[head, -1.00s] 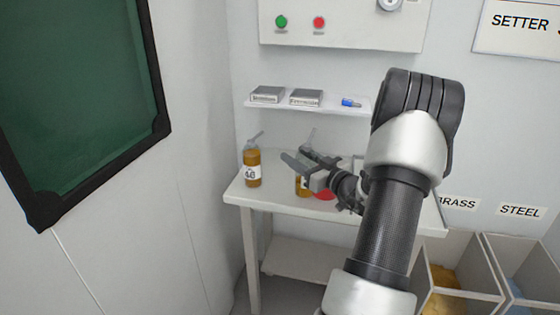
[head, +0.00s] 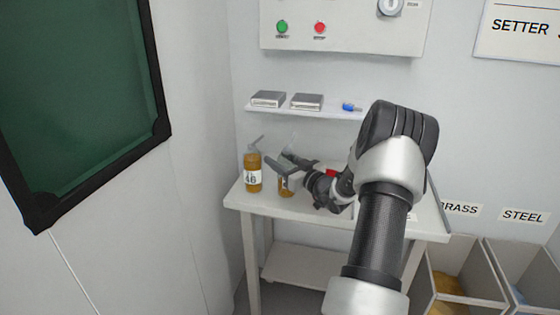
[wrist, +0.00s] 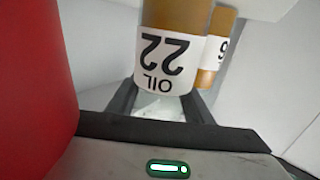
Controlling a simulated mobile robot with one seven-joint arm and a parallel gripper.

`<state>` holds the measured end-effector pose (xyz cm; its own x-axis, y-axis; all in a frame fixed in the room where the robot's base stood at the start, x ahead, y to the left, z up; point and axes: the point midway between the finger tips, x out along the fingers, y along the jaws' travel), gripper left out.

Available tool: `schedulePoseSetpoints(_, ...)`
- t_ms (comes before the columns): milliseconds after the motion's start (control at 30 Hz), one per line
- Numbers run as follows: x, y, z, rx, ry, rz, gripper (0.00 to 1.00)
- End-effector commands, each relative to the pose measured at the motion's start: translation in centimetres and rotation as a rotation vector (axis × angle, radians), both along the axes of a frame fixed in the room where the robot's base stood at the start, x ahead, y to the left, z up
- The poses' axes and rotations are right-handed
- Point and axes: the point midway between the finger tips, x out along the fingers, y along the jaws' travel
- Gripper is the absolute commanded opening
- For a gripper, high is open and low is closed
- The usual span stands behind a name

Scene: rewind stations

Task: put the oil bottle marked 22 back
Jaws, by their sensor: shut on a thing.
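The oil bottle marked 22 (wrist: 165,45) is amber with a white label, and its label appears upside down in the wrist view. My gripper (wrist: 160,108) is shut on it. In the head view my gripper (head: 284,164) is over the left part of the table, and the held bottle (head: 286,187) is partly hidden by it. I cannot tell whether its base touches the tabletop. A second amber bottle, marked 46 (head: 253,179), stands upright just left of it. That bottle also shows, partly hidden, behind the held one in the wrist view (wrist: 207,80).
The white table (head: 300,208) is against the wall. A red object (wrist: 35,80) is close beside my gripper. Above, a shelf (head: 300,110) holds two grey boxes (head: 268,99) and a small blue item (head: 349,107). Bins (head: 460,270) stand at the right.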

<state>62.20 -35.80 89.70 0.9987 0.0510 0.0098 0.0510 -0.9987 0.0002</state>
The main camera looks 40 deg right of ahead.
Motion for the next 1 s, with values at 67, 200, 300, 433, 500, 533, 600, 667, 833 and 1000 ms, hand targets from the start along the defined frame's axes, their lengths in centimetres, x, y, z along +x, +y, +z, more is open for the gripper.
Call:
schedulePoseSetpoints(67,0.0,0.0,-0.1,0.0,-0.001,0.0,0.14)
schedulePoseSetpoints(200,0.0,0.0,-0.4,-0.001,0.0,0.001,0.14)
schedulePoseSetpoints(300,0.0,0.0,-0.3,0.0,0.001,0.0,0.54)
schedulePoseSetpoints(433,0.0,0.0,-0.3,0.0,0.001,0.0,0.54)
schedulePoseSetpoints(500,0.0,0.0,-0.2,0.001,0.001,0.0,0.54)
schedulePoseSetpoints(533,0.0,0.0,-0.2,0.001,0.001,0.0,0.54)
schedulePoseSetpoints(600,0.0,0.0,0.1,0.001,0.001,0.0,0.54)
schedulePoseSetpoints(667,-0.3,-0.1,0.1,0.001,0.002,-0.001,0.54)
schedulePoseSetpoints(833,-3.5,-0.2,0.1,0.001,0.002,-0.002,0.54)
schedulePoseSetpoints(1000,-7.3,-0.5,0.0,0.001,0.003,-0.002,0.54)
